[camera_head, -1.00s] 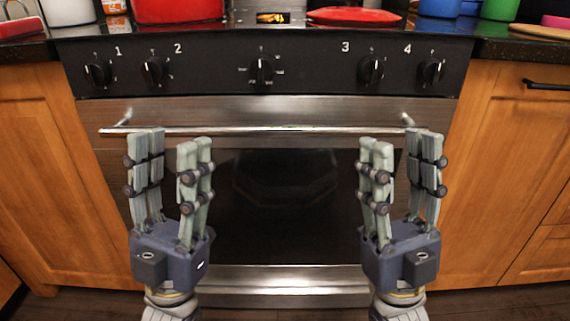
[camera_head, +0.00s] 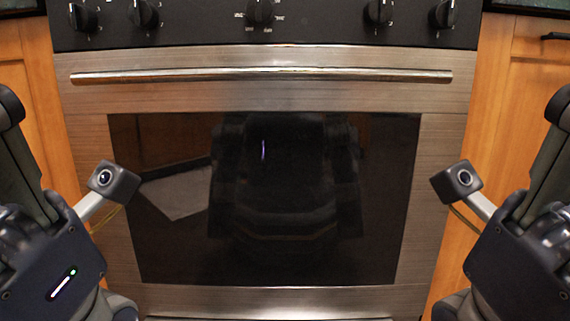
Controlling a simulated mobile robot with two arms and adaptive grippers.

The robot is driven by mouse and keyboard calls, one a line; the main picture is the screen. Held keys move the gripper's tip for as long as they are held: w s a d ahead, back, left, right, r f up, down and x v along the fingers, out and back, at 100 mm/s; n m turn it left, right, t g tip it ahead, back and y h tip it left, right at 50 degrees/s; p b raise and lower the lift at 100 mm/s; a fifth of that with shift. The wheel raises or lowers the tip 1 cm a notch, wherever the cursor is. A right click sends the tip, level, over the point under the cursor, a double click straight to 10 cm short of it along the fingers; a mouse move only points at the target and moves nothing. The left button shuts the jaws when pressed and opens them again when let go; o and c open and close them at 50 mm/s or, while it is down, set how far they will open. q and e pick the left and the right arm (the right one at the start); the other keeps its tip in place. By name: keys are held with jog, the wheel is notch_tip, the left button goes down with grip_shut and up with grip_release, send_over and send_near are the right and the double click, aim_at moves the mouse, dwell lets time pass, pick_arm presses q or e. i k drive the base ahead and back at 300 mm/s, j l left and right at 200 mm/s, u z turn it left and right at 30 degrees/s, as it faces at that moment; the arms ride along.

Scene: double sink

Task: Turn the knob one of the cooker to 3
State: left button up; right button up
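Knob one, the leftmost black knob (camera_head: 82,17), sits on the dark cooker panel at the upper left. Its printed number is cut off above the frame, and I cannot read its setting. My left gripper (camera_head: 50,260) is at the lower left edge, well below the knob and close to the camera. My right gripper (camera_head: 520,260) is at the lower right edge. Only their bodies, camera brackets and parts of the linkages show. The fingertips are out of frame, so I cannot tell whether they are open. Neither gripper touches a knob.
Other knobs (camera_head: 144,13) line the panel to the right. A long metal oven handle (camera_head: 262,75) juts out below it, above the dark glass door (camera_head: 290,200). Wooden cabinets (camera_head: 505,70) flank the cooker. The space before the door is clear.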

aim_at(84, 19)
jog(key=u, duration=1)
